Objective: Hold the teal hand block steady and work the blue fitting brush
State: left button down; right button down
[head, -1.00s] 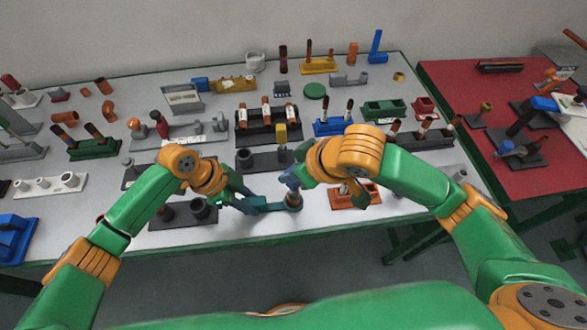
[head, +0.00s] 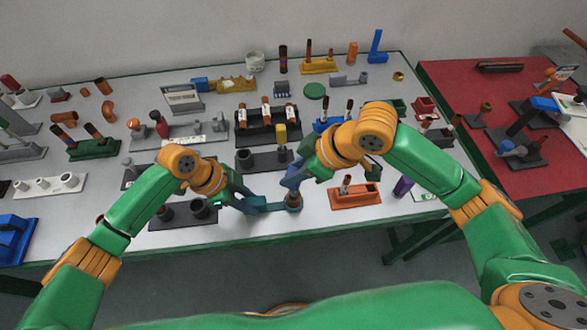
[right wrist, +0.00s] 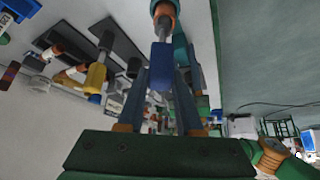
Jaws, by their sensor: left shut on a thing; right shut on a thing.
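The teal hand block (head: 268,206) is low above the table's front edge, with a copper fitting (head: 293,203) at its right end. My left gripper (head: 243,201) is shut on the block's left end. My right gripper (head: 303,177) is shut on the blue fitting brush (head: 292,182), above the fitting. In the right wrist view, the brush's blue handle (right wrist: 162,68) lies between the two fingers, and its grey shaft meets the copper fitting (right wrist: 163,10). How deep the brush sits is hidden. The teal block (right wrist: 184,55) shows beside the handle there.
An orange base with a post (head: 355,198) stands close right of the fitting. A dark base with black cylinders (head: 183,215) lies left of the block. A dark base with a yellow-topped post (head: 262,160) is behind. Free space lies in front of the table edge.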

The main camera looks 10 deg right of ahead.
jog(key=shift+r, duration=2.5)
pick_arm(q)
jog(key=c, duration=0.5)
grip_release()
